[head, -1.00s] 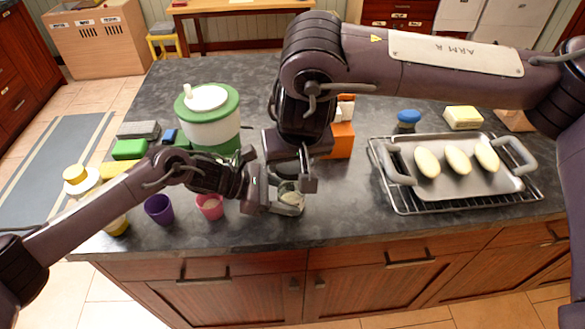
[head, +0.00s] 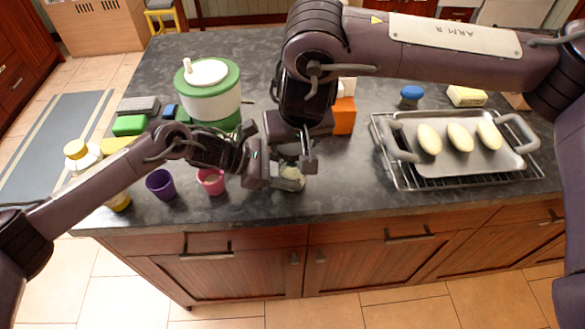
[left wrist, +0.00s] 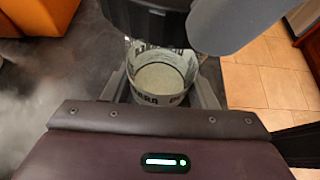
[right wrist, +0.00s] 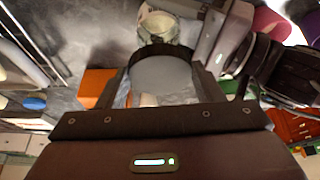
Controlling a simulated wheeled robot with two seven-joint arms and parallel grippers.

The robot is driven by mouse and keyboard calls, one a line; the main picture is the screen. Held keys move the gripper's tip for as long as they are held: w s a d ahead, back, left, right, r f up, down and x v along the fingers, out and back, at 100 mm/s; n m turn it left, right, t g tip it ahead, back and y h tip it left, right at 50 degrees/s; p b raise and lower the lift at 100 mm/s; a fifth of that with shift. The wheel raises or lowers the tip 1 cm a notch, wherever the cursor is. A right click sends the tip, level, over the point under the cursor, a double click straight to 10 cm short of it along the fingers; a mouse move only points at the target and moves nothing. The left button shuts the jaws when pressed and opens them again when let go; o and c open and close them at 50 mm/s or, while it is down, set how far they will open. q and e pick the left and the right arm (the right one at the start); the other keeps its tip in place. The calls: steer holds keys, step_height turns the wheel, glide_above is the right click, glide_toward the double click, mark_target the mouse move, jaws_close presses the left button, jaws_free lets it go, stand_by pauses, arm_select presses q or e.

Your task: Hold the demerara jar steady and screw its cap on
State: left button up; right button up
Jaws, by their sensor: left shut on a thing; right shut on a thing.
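The demerara jar (left wrist: 162,84) is a clear, open-topped jar with a black-lettered pale band and pale contents, upright on the counter. In the head view the jar (head: 290,180) is partly hidden by my grippers. My left gripper (head: 274,178) is shut on the jar from the left; its fingers flank it in the left wrist view. My right gripper (head: 295,158) is above, pointing down. In the right wrist view it is shut on the cap (right wrist: 162,76), a round grey disc with a dark rim. The cap is off the jar, whose mouth shows uncovered in the left wrist view.
A purple cup (head: 160,184) and a pink cup (head: 211,181) stand left of the jar. A green-and-white canister (head: 212,100) is behind them. An orange box (head: 344,115) stands behind my right gripper. A tray (head: 455,160) on a rack is at the right.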

mark_target(293, 168)
steer(key=shift+f, duration=1.1)
stand_by(3.6)
arm_select(q)
steer(key=shift+o, duration=1)
steer(key=c, duration=0.7)
steer(key=shift+c, duration=0.6)
arm_select(e)
steer(key=o, duration=1)
steer(key=c, duration=1.2)
steer(key=o, duration=1.1)
steer(key=shift+c, duration=0.2)
